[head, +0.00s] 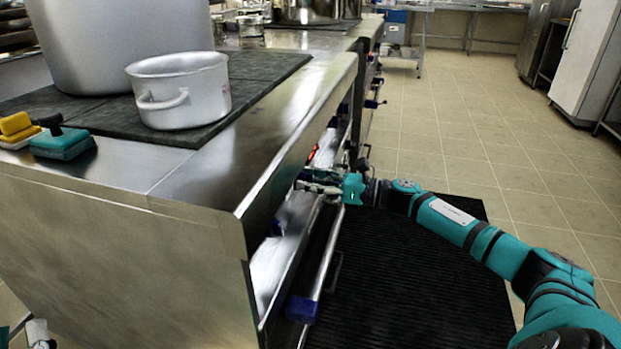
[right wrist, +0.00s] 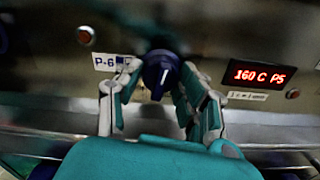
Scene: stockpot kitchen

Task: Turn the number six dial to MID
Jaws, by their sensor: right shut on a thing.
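In the right wrist view a dark blue dial (right wrist: 160,72) with a white pointer line sits on the metal panel. A label reading P-6 (right wrist: 105,63) is just left of it. My right gripper (right wrist: 155,95) has a finger on each side of the dial and is shut on it. In the head view my right gripper (head: 322,184) is at the front face of the stove, below the worktop edge; the dial itself is hidden there. Part of my left gripper (head: 38,331) shows at the bottom left corner, cut off, so its jaws cannot be judged.
A red display (right wrist: 257,75) reads 160 C P5 right of the dial. A small pot (head: 180,95) and a large pot (head: 120,40) stand on the stove top (head: 215,155). A long handle bar (head: 322,262) runs below the panel. A black mat (head: 400,275) covers the floor.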

